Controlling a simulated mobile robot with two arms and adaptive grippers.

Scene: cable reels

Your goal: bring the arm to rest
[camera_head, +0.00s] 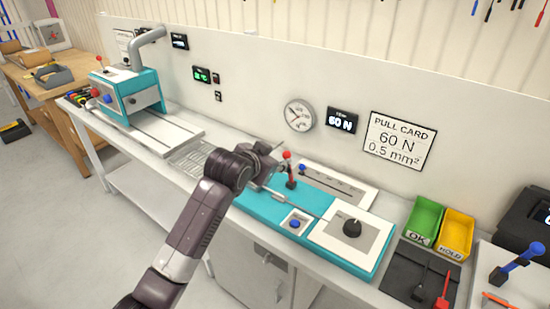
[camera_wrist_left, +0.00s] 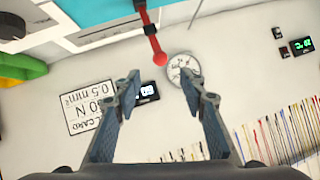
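My left arm comes in from the lower left in the head view, and its gripper (camera_head: 266,162) is over the teal pull tester (camera_head: 268,207). In the left wrist view the two fingers (camera_wrist_left: 168,92) are apart, with nothing between them. The red-knobbed lever (camera_head: 290,172) is just right of the gripper in the head view. In the left wrist view this lever (camera_wrist_left: 150,35) is beyond the fingertips; I see no contact. My right gripper is not in view.
A second teal machine (camera_head: 130,92) with a grey pipe stands at the left of the bench. Green (camera_head: 424,220) and yellow (camera_head: 455,232) bins, a dark tray (camera_head: 408,268) and tools are at the right. A wall panel with gauge (camera_head: 299,115) and pull card (camera_head: 398,140) stands behind.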

